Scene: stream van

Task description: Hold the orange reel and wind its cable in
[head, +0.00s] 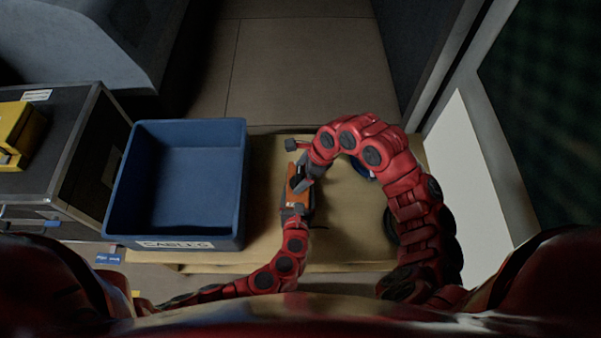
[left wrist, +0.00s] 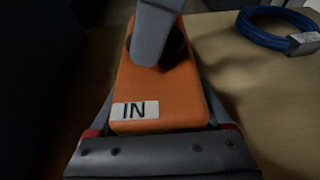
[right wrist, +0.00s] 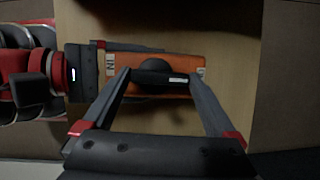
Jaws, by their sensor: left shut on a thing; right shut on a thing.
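The orange reel (head: 293,188) is a slim orange case above the wooden bench top, with a white "IN" label (left wrist: 135,110) at its near end in the left wrist view. My left gripper (head: 295,209) is shut on that end, one finger along each side. My right gripper (head: 300,173) is over the reel, shut on the dark crank handle (right wrist: 160,78) on its round black hub. In the right wrist view the reel (right wrist: 185,91) lies sideways between the fingers. A thin dark line (head: 320,227) beside the reel may be its cable; I cannot tell how much is out.
A blue bin (head: 240,185) labelled "CABLES" stands empty left of the reel. A coiled blue cable (left wrist: 262,36) lies on the bench top (head: 345,240), partly hidden by my right arm in the head view. A dark case (head: 60,160) with a yellow box (head: 18,130) stands far left.

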